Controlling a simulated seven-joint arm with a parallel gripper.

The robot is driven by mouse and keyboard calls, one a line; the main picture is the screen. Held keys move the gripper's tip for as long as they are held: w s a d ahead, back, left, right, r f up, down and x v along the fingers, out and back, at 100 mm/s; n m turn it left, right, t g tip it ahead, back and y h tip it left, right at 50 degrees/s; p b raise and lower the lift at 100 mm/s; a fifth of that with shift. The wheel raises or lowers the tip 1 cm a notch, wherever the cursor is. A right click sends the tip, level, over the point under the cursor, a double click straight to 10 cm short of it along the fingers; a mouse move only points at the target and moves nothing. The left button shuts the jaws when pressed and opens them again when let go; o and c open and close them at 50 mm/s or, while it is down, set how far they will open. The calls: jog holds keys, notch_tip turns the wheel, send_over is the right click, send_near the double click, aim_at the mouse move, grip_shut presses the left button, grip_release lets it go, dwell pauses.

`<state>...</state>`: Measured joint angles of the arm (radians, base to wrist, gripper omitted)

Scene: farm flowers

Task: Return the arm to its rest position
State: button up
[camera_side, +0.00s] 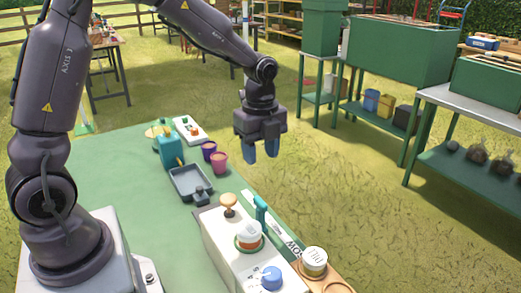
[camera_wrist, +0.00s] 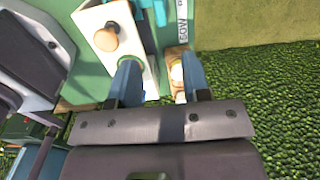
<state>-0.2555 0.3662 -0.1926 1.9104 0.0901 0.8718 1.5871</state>
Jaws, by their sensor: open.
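My gripper (camera_side: 261,148) hangs from my dark arm, fingers pointing down, in the middle of the side view. It is past the right edge of the green table (camera_side: 134,170), above the grass. In the wrist view, the gripper's two blue fingers (camera_wrist: 160,80) stand apart with nothing held between them. Beyond them are the white machine (camera_wrist: 146,58) and its round wooden knob (camera_wrist: 105,38).
A dark tray (camera_side: 190,182) and two pots (camera_side: 220,161) are on the table. Green benches (camera_side: 400,50) stand behind.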

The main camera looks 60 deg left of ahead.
jog(key=s+d+r+n+t, duration=0.1)
jog(key=s+r+n+t, duration=0.1)
jog(key=s+r+n, duration=0.4)
jog(key=s+d+r+n+t, duration=0.2)
jog(key=s+r+n, duration=0.5)
jog(key=s+n, duration=0.5)
jog(key=shift+d+r+t, duration=0.15)
jog(key=shift+d+t, duration=0.1)
jog(key=shift+t, duration=0.55)
dwell(0.9)
